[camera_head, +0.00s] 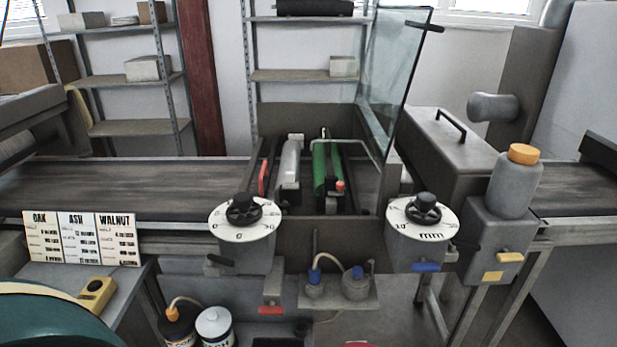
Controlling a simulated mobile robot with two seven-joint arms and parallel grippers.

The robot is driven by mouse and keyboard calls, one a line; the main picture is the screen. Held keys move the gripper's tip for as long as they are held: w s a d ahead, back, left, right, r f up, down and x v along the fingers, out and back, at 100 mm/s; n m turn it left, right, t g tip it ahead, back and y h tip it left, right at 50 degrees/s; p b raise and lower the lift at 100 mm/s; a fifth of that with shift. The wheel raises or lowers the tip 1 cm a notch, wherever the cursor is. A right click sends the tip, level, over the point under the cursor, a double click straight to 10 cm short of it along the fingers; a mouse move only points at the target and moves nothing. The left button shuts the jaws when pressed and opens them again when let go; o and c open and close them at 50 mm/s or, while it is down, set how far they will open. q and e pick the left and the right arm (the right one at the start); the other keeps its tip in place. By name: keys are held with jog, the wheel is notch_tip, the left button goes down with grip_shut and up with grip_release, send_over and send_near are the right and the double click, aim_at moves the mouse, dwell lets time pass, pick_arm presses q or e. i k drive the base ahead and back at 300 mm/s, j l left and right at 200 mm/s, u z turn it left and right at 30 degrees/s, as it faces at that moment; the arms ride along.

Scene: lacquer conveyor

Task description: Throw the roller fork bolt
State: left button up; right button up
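The roller bay is open, with its glass cover (385,80) raised and tilted at the back right. Inside lie a pale grey roller (290,168) and a green roller (320,165), side by side and pointing away from me. A small red knob (340,186) sits at the near right of the green roller. A red flat piece (262,178) stands at the bay's left. I cannot tell for sure which of these is the fork bolt, or its position. Neither of my grippers is in view.
Two white dials (245,214) (423,214) stand in front of the bay. A grey bottle with an orange cap (516,185) stands at the right. The left conveyor belt (120,185) is clear.

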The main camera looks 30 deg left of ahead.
aim_at(341, 185)
jog(key=j+z, duration=0.3)
jog(key=k+j+z, duration=0.25)
jog(key=j, duration=0.15)
jog(key=j+z, duration=0.3)
jog(key=k+j+z, duration=0.25)
jog(key=j, duration=0.15)
